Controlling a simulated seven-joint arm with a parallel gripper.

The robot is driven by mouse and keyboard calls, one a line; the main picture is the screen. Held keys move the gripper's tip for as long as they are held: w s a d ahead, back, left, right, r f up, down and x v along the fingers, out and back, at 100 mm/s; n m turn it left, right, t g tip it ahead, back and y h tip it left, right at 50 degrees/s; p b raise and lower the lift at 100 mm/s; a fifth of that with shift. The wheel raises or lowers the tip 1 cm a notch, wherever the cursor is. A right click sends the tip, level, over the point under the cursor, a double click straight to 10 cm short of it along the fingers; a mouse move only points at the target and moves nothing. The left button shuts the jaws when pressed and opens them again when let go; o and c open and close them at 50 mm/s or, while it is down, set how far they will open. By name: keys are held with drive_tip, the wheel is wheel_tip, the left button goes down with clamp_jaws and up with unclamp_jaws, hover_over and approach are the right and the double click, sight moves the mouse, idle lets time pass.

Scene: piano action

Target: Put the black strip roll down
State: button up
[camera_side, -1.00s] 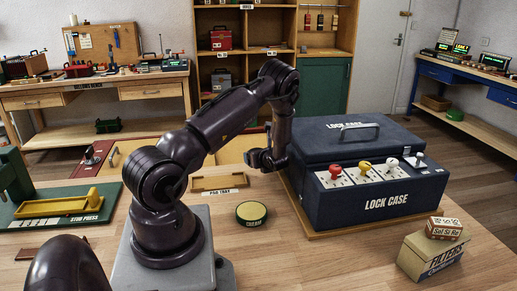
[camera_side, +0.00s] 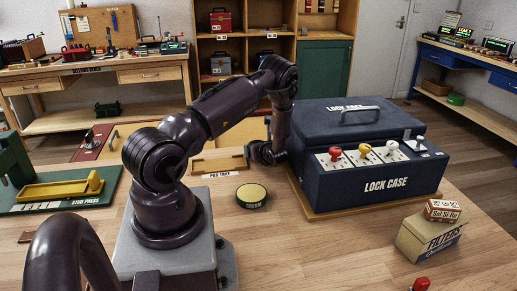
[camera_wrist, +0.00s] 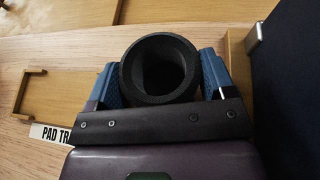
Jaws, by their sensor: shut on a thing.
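My gripper (camera_wrist: 158,82) is shut on the black strip roll (camera_wrist: 134,72), a thick black ring seen end-on in the wrist view. A blue finger presses on each side of it. In the side view my gripper (camera_side: 265,153) hangs low between the pad tray (camera_side: 234,163) and the lock case (camera_side: 360,198). The roll cannot be made out there. The wooden tray also shows in the wrist view (camera_wrist: 22,100), left of the roll. The gap between the roll and the surface below cannot be judged.
The dark blue case wall (camera_wrist: 290,80) and its wooden base edge (camera_wrist: 236,62) stand close at the right in the wrist view. A round green-rimmed tin (camera_side: 252,195) sits in front of the tray. Bare bench (camera_side: 310,245) lies in front.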

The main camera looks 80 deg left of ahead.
drive_tip(key=shift+f, duration=0.45)
drive_tip(key=shift+f, duration=0.6)
drive_tip(key=o, duration=0.9)
drive_tip(key=shift+s, duration=0.2)
drive_tip(key=r, duration=3.4)
drive_tip(key=shift+w, duration=0.2)
